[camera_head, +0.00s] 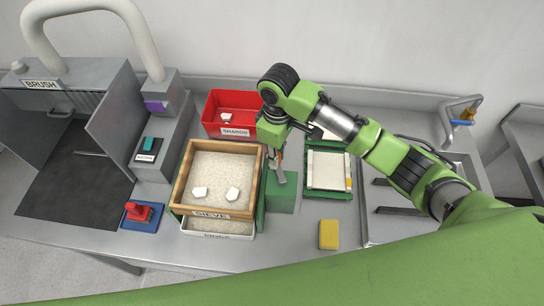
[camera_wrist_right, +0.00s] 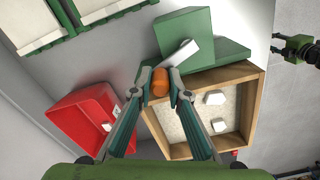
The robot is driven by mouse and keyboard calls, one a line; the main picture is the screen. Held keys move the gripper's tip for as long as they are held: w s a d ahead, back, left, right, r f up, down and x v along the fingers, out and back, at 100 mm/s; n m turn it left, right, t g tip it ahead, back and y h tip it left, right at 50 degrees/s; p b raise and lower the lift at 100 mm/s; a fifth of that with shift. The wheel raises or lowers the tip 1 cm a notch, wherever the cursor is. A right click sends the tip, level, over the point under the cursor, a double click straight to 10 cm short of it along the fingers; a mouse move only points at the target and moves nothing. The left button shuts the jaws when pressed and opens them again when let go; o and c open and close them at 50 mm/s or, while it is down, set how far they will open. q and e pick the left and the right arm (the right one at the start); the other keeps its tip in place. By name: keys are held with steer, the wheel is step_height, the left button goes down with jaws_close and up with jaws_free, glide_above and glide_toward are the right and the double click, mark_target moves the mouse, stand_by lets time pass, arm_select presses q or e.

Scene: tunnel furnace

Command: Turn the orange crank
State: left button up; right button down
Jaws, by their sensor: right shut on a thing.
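The orange crank handle (camera_wrist_right: 160,82) sits between the fingertips of my right gripper (camera_wrist_right: 159,88) in the right wrist view, and the fingers are shut on it. Its grey arm (camera_wrist_right: 181,54) reaches to the green stepped block beside the sieve. The wooden sieve (camera_head: 182,183) holds white pieces on pale sand.
A red bin labelled SHARDS (camera_head: 210,118) stands behind the sieve. A green tray (camera_head: 312,188) is to the right, with a yellow sponge (camera_head: 328,234) in front. A red-and-blue device (camera_head: 140,215) and the BRUSH cabinet (camera_head: 100,125) are at the left. A sink is at the right.

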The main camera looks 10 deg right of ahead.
steer(key=s+d+m, duration=0.1)
steer(key=m, duration=0.4)
steer(key=s+d+m, duration=0.1)
steer(key=d+m, duration=0.1)
steer(key=m, duration=0.2)
steer(key=s+d+m, duration=0.1)
steer(key=d+m, duration=0.1)
steer(key=m, duration=0.3)
steer(key=shift+d+m, duration=0.2)
steer(key=shift+m, duration=0.1)
steer(key=shift+s+a+m, duration=0.15)
steer(key=shift+s+m, duration=0.8)
steer(key=shift+m, duration=1.3)
steer(key=shift+s+a+m, duration=0.2)
steer(key=shift+s+m, duration=0.8)
steer(key=shift+m, duration=1.3)
steer(key=shift+s+a+m, duration=0.15)
steer(key=shift+s+m, duration=0.8)
steer(key=shift+m, duration=1.3)
steer(key=c, duration=1.9)
jaws_free()
steer(key=shift+a, duration=0.1)
